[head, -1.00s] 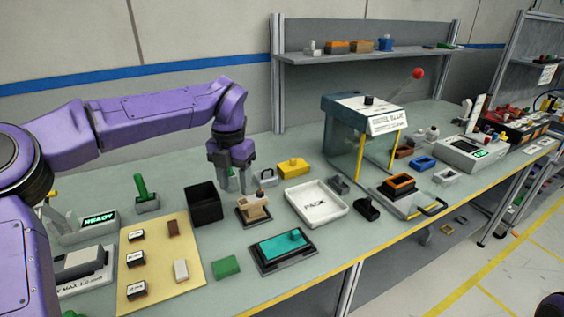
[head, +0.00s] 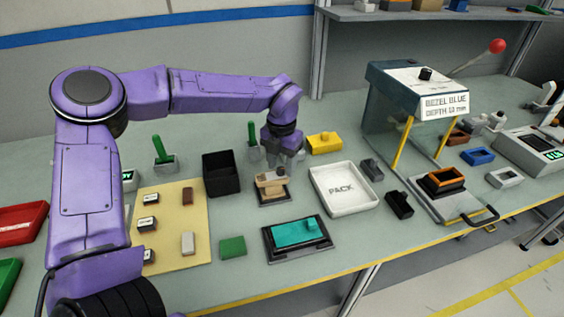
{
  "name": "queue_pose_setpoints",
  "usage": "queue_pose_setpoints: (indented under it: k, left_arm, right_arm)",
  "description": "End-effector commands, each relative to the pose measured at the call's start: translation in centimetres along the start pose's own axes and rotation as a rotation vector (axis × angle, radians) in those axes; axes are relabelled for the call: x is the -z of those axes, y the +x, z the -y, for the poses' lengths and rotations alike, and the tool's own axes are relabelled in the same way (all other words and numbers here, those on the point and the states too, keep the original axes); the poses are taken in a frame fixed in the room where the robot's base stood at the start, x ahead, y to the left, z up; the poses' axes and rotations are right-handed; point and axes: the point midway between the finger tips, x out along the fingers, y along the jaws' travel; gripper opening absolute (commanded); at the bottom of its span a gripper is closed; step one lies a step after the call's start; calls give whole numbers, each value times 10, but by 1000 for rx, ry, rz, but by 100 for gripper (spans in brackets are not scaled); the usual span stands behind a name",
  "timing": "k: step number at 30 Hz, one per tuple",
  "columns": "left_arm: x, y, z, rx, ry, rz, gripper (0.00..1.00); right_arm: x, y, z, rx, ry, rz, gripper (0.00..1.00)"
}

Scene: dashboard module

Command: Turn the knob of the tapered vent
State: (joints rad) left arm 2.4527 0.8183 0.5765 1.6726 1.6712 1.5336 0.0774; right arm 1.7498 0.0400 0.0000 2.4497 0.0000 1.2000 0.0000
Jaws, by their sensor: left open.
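A tan block with a small raised piece on top (head: 271,180) sits on a dark base on the bench; it may be the tapered vent, but its shape is too small to be sure. A teal part with a round-topped knob (head: 310,227) lies in a dark fixture in front of it. My left gripper (head: 286,165) points down just behind and right of the tan block, its jaws open. It appears empty, and I cannot tell whether it touches the block. My right gripper is out of view.
A black open box (head: 220,186) stands left of the tan block, and a white PACK tray (head: 343,208) right of it. A yellow block (head: 324,145) and a green-handled holder (head: 254,152) are close to the gripper. A blue-topped press (head: 400,90) stands further right.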

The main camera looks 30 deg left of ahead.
Motion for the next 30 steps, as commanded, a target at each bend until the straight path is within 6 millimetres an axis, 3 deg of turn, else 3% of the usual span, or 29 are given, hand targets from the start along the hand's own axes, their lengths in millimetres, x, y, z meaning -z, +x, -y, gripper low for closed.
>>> queue_pose_setpoints:
  k: [9, 13, 14, 23, 30]
  left_arm:
    - [0, 5, 0, 0, 1, 0, 47]
    - [0, 5, 0, 0, 1, 0, 5]
    - [0, 5, 0, 0, 1, 0, 0]
    - [0, 3, 0, 0, 22, -1, 0]
    - [1, 1, 1, 1, 138, -1, 0]
  right_arm:
    - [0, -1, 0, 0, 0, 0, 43]
    - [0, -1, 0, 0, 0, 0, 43]
    - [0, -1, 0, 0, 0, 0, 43]
    - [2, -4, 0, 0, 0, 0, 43]
    - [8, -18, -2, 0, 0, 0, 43]
